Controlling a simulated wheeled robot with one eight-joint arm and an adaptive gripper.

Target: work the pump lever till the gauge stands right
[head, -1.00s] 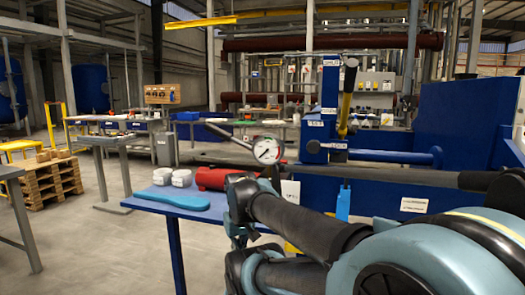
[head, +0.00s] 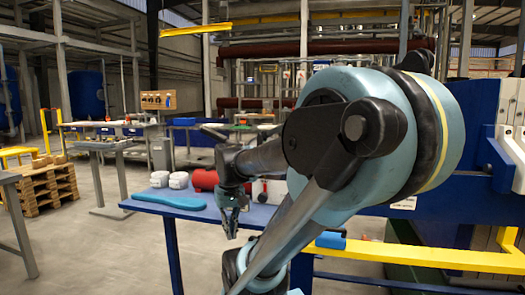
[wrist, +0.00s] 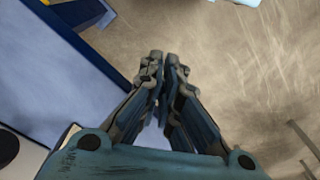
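The red pump body (head: 204,180) lies on the blue bench (head: 160,208). The dark end of the pump lever (head: 212,131) shows above it, slanting down to the right behind my arm. The gauge is hidden behind my arm in the head view, so its needle cannot be read. My gripper (head: 231,232) hangs fingers down by the bench's front edge, apart from the lever. In the wrist view my gripper (wrist: 163,62) has its fingertips together with nothing seen between them, over the bench edge and floor.
Two white rolls (head: 169,180) and a flat blue piece (head: 169,199) lie on the bench left of the pump. A yellow rail (head: 420,256) runs at the lower right. Open floor lies left of the bench, with pallets (head: 42,180) farther off.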

